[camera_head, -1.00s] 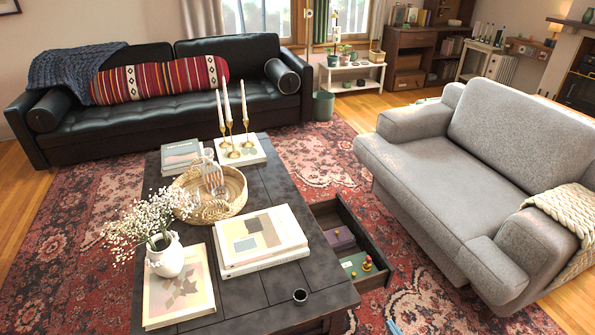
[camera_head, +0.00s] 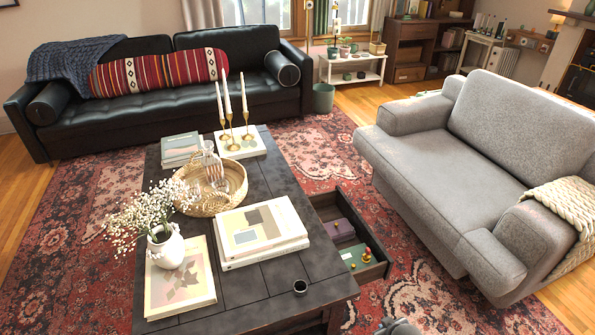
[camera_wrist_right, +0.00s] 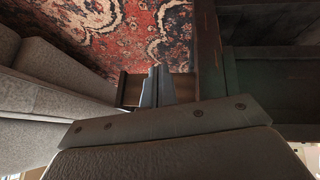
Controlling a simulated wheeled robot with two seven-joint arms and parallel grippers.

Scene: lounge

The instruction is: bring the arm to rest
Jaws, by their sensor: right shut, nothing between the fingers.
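My right gripper (camera_head: 398,326) shows only as a small grey part at the bottom edge of the head view, right of the coffee table (camera_head: 265,293). In the right wrist view its two grey fingers (camera_wrist_right: 157,86) are together with nothing between them. They point toward the rug, with the brown wooden end of the open drawer (camera_wrist_right: 130,90) behind them. The same drawer (camera_head: 384,268) stands pulled out of the table in the head view. My left gripper is in neither view.
A grey armchair (camera_head: 440,190) stands right of the drawer; it also shows at the left in the wrist view (camera_wrist_right: 50,105). The patterned rug (camera_head: 425,290) is bare between them. The table bears books (camera_head: 262,235), a white flower vase (camera_head: 166,250), a basket (camera_head: 235,190) and candlesticks (camera_head: 233,135).

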